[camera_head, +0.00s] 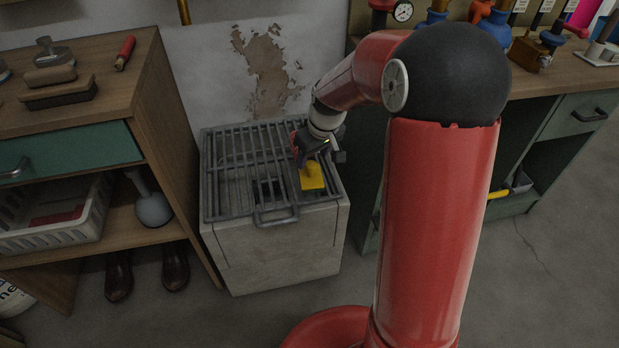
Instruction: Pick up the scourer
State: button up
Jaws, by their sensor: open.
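A small yellow thing, which I take to be the scourer (313,182), lies on the right part of a dark metal grate (225,190) on top of a pale box-like stand (275,260). My gripper (311,160) is open and points down right at the scourer from above. It hides part of the scourer's upper end. I cannot tell whether the fingers touch it or are around it.
The grate has bars and a front handle (276,217). A wooden shelf unit (150,100) with brushes on top stands close on the left. A workbench (560,112) with a green drawer stands on the right. Bare floor (540,290) shows at the lower right.

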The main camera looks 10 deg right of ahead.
aim_at(311, 164)
jog(key=x, duration=0.5)
jog(key=shift+w+d+f, duration=0.1)
jog(key=shift+w+f, duration=0.1)
jog(key=shift+f, duration=0.2)
jog(key=c, duration=1)
jog(key=shift+c, duration=0.2)
jog(key=shift+r, duration=0.1)
notch_tip(311, 164, up, 20)
jog(key=p, duration=0.1)
